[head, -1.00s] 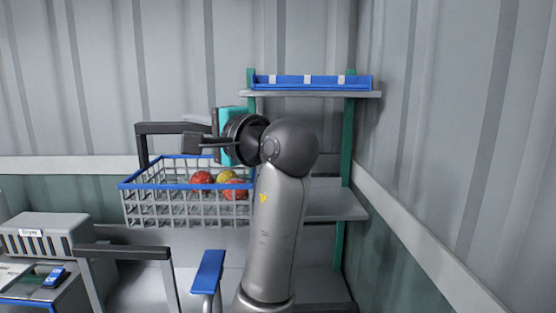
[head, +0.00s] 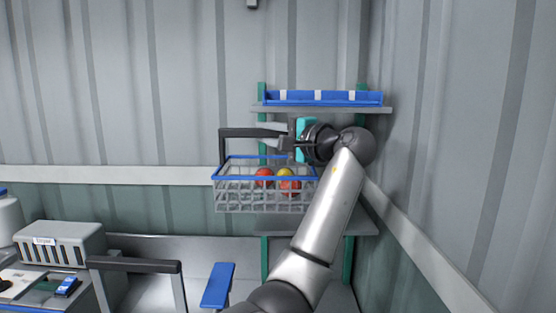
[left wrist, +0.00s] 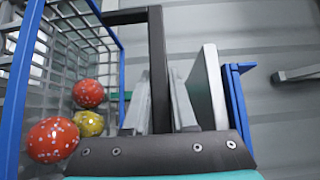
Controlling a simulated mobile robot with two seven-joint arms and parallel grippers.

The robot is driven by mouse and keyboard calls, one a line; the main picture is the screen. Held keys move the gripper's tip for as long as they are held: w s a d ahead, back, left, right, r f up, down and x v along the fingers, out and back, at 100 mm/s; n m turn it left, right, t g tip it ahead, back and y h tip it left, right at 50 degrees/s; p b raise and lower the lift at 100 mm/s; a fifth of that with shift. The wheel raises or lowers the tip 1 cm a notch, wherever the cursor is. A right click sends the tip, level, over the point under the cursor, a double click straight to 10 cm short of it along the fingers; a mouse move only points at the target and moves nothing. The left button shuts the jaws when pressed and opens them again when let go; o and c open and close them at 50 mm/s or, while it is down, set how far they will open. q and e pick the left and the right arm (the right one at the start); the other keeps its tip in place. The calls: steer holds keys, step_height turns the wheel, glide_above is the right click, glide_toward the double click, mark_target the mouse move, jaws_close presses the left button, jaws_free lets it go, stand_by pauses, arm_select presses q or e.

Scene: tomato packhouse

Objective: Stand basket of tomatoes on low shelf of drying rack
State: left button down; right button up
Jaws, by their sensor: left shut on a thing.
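My left gripper (head: 285,132) is shut on the dark handle of the wire basket (head: 240,197). The basket has a blue rim and grey mesh, hangs about level, and holds red and yellow tomatoes (head: 264,177). In the left wrist view the fingers (left wrist: 160,108) close around the handle bar, with speckled tomatoes (left wrist: 88,93) at left. The drying rack has green posts (head: 348,262), an upper shelf (head: 330,108) and a lower grey shelf (head: 362,226). The basket overlaps the rack's left part in the head view; its depth gap to the shelf is unclear. My right gripper is out of view.
A blue tray (head: 340,97) sits on the upper shelf. A grey slotted crate (head: 62,241) stands at left, near a dark-topped frame (head: 135,264) and a blue pad (head: 217,284). Corrugated walls meet close to the rack's right side.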

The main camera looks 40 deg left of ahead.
arm_select(q)
steer(key=w+f, duration=0.1)
steer(key=f, duration=0.1)
steer(key=w+f, duration=0.1)
steer(key=f, duration=0.1)
steer(key=w+f, duration=0.1)
steer(key=f, duration=0.1)
steer(key=shift+w+f, duration=0.15)
steer(key=shift+f, duration=0.05)
steer(key=shift+w+f+p, duration=0.2)
steer(key=shift+f+p, duration=0.05)
steer(key=shift+p, duration=0.1)
steer(key=c, duration=0.7)
jaws_free()
steer(key=d, duration=0.7)
steer(key=shift+s+d+b, duration=0.3)
steer(key=shift+s+b, duration=0.05)
